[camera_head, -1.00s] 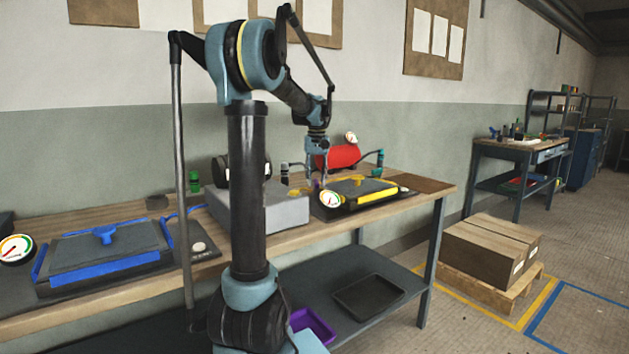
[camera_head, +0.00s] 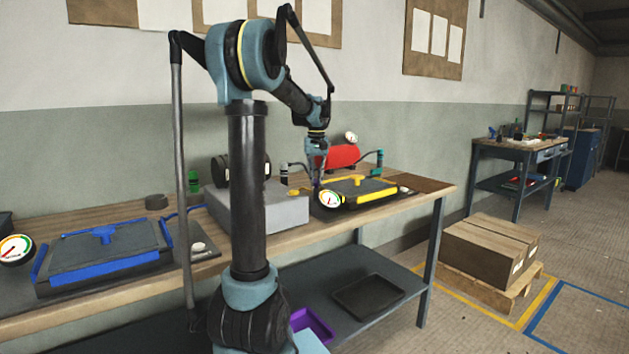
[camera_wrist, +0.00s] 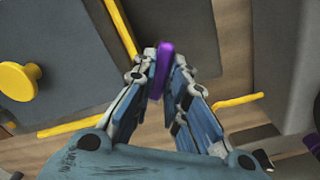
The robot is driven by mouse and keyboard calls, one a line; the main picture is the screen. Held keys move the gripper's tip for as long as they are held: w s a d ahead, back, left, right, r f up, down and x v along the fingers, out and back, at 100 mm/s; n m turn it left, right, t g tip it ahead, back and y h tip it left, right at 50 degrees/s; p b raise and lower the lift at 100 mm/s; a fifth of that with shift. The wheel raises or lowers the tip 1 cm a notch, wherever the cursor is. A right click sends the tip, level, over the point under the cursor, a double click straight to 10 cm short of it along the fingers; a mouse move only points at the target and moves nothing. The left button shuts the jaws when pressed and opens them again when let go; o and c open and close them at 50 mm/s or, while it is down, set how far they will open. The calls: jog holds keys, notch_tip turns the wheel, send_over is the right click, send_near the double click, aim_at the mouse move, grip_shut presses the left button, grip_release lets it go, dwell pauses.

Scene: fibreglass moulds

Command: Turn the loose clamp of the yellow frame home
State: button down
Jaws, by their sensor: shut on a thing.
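The yellow frame (camera_head: 383,193) lies on a dark mould on the bench. Its yellow edge (camera_wrist: 84,127) and a round yellow knob (camera_wrist: 18,81) also show in the wrist view. My gripper (camera_head: 317,182) points down at the frame's left end. In the wrist view its fingers (camera_wrist: 164,72) are shut on a slim purple piece (camera_wrist: 163,58), which seems to be the loose clamp's handle. The piece stands beside the yellow edge. A yellow bar (camera_wrist: 238,101) lies right of the fingers. The clamp's foot is hidden by the fingers.
A gauge (camera_head: 330,200) stands at the frame's near left corner. A grey block (camera_head: 285,208) is left of it, and a red cylinder (camera_head: 343,157) is behind. A blue-framed mould (camera_head: 105,270) lies at the left.

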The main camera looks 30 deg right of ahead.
jog(key=m, duration=0.5)
jog(key=shift+s+m, duration=0.1)
jog(key=shift+m, duration=0.2)
jog(key=m, duration=0.5)
jog(key=shift+s+d, duration=0.1)
jog(key=shift+m, duration=0.4)
jog(key=c, duration=1.6)
grip_release()
notch_tip(320, 180, up, 12)
